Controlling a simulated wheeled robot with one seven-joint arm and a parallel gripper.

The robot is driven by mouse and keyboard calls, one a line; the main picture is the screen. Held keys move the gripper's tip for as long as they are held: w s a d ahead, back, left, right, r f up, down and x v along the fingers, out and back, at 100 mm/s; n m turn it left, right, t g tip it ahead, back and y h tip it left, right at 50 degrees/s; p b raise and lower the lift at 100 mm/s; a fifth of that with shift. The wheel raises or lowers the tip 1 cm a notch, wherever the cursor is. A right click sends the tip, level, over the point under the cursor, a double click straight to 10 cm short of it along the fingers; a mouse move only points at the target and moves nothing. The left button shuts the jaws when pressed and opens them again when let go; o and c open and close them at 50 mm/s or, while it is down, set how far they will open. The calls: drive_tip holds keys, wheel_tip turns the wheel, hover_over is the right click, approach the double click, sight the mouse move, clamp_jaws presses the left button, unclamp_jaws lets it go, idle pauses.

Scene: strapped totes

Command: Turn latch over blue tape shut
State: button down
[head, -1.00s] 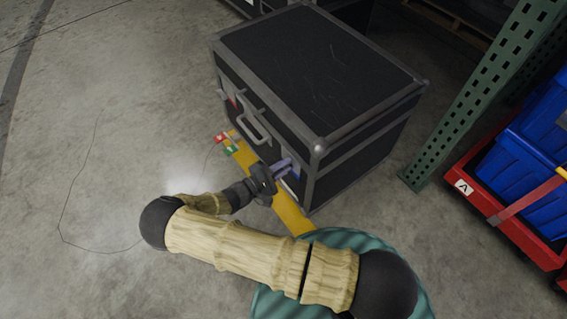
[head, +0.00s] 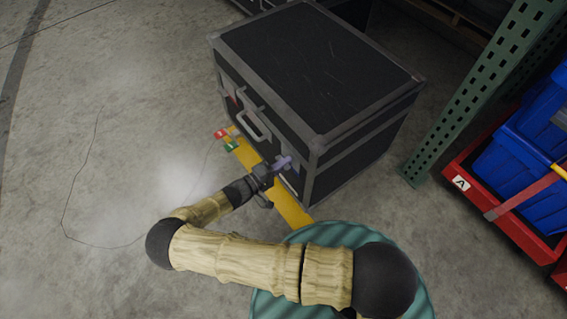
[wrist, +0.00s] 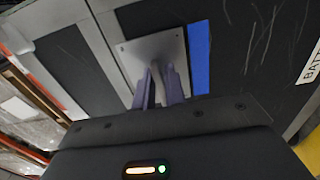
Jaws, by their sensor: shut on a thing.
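A black case (head: 320,75) with grey metal edging stands on the floor. In the wrist view, a grey metal latch plate (wrist: 128,46) sits on its front, and a strip of blue tape (wrist: 199,58) runs beside the plate. My gripper (head: 279,167) is at the front of the case near its right corner. In the wrist view my gripper's purple fingers (wrist: 160,85) are shut on the latch handle (wrist: 157,66), which is mostly hidden between them. The tape is right of the fingers.
Coloured tags (head: 229,138) lie left of my gripper. A green rack post (head: 470,100) and a red tote (head: 510,230) with blue bins (head: 530,165) stand to the right. Floor at left is clear except a thin cable.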

drive_tip(key=shift+a, duration=0.1)
drive_tip(key=c, duration=1.6)
unclamp_jaws()
drive_tip(key=shift+o, duration=0.2)
drive_tip(key=p+v, duration=0.1)
drive_tip(key=v, duration=1.6)
drive_tip(key=shift+s, duration=0.2)
drive_tip(key=shift+a, duration=0.2)
